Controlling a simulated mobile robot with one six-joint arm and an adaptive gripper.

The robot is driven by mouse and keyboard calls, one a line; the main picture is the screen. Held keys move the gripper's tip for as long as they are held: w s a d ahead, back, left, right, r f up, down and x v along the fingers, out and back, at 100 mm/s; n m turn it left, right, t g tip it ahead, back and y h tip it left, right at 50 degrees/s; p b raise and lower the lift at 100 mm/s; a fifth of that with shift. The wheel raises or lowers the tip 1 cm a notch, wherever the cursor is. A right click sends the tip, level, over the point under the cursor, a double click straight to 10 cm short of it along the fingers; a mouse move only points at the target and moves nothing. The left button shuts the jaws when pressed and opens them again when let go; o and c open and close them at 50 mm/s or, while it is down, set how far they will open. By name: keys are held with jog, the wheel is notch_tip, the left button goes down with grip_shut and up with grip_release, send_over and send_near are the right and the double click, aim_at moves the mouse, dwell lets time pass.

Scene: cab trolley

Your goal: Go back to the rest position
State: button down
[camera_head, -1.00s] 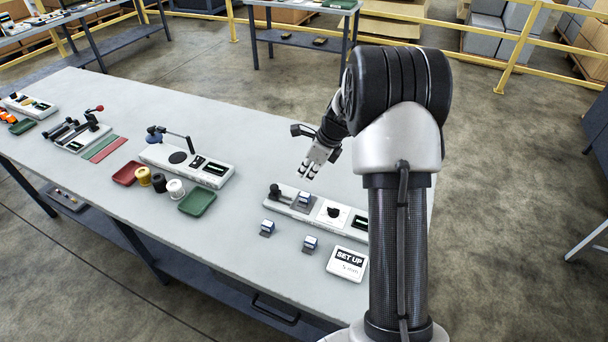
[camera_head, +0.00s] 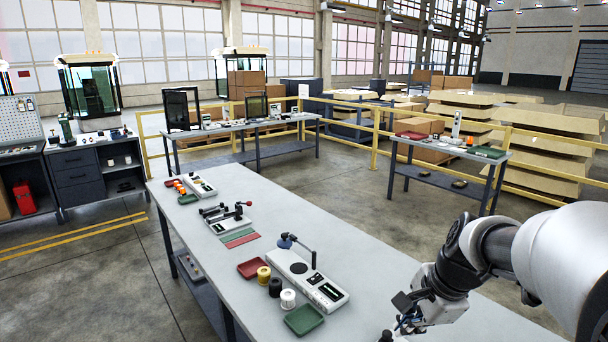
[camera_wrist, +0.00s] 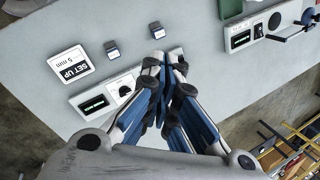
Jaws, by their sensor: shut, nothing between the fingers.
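My gripper (camera_wrist: 165,72) is shut and empty in the wrist view, its fingertips together above the grey table (camera_wrist: 205,95). It also shows at the lower right of the head view (camera_head: 405,322), held over the table's near right part, with my arm reaching in from the right edge. In the wrist view a white station (camera_wrist: 96,103) with a display and a dial lies below and beside the fingers, partly hidden by them. Two small blue-and-white blocks (camera_wrist: 112,49) (camera_wrist: 156,30) stand apart from the gripper. A SET UP 5 mm sign (camera_wrist: 66,66) lies at left.
The head view shows a station with a lever (camera_head: 306,282), a green tray (camera_head: 304,320), a red tray (camera_head: 251,268) and several spools (camera_head: 288,299) on the table. A yellow railing (camera_head: 376,140) and other tables stand behind. Open floor (camera_head: 105,285) lies to the left.

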jog(key=s+a+r+n+t+h, duration=0.1)
jog(key=s+a+r+n, duration=0.15)
jog(key=s+n, duration=0.7)
jog(key=s+a+r+n+h, duration=0.1)
jog(key=s+a+n, duration=0.45)
jog(key=s, duration=0.75)
jog(key=w+d+f+m+y+b, duration=0.1)
jog(key=w+d+f+m+y, duration=0.15)
jog(key=w+m, duration=0.6)
jog(key=w+d+f+m+y+b, duration=0.15)
jog(key=w+f+m, duration=0.3)
jog(key=w, duration=0.75)
jog(key=w+d+f+m+t+y+b, duration=0.1)
jog(key=w+d+f+m+t+y, duration=0.15)
jog(key=w+d+f+m, duration=1.1)
jog(key=shift+h, duration=0.35)
jog(key=w+f+b, duration=0.1)
jog(key=f, duration=0.2)
jog(key=w+a+f+b, duration=0.1)
jog(key=f, duration=0.2)
jog(key=w+a+f+b, duration=0.1)
jog(key=f, duration=0.1)
jog(key=shift+w+f, duration=0.2)
jog(key=shift+f, duration=0.2)
jog(key=shift+w+a, duration=0.1)
